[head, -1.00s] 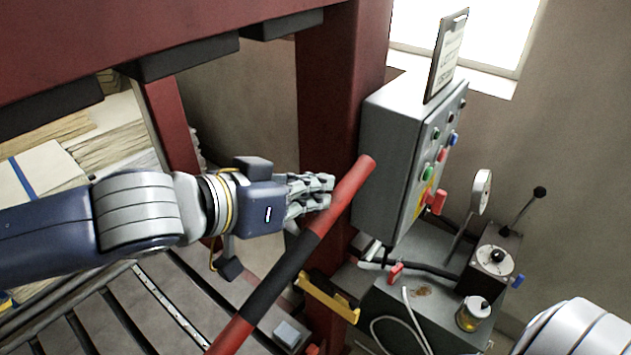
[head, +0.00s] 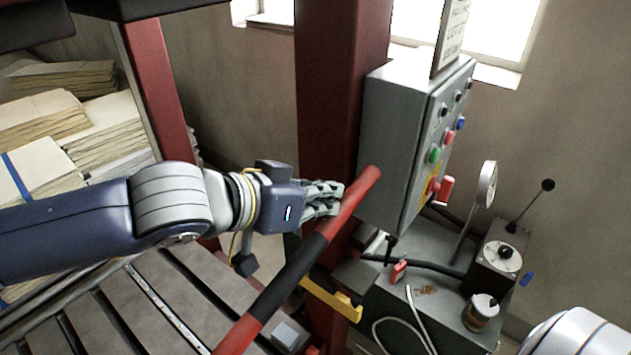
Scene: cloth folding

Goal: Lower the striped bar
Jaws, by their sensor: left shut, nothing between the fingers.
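The red and black striped bar (head: 300,265) runs diagonally from the lower left up to the grey control box in the head view. Its upper red end is beside the box's lower left edge. My left gripper (head: 330,198) comes in from the left, with its fingers shut and empty. The fingertips are at the bar's upper part, close to it or touching; I cannot tell which. Of my right arm only a white rounded part shows at the lower right corner; its gripper is out of view.
A grey control box (head: 395,145) with coloured buttons is fixed to a red post (head: 335,90). A yellow bracket (head: 332,300) is beneath the bar. A grey unit with a lever (head: 530,205) and gauge stands at right. Paper stacks (head: 60,125) lie at the left.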

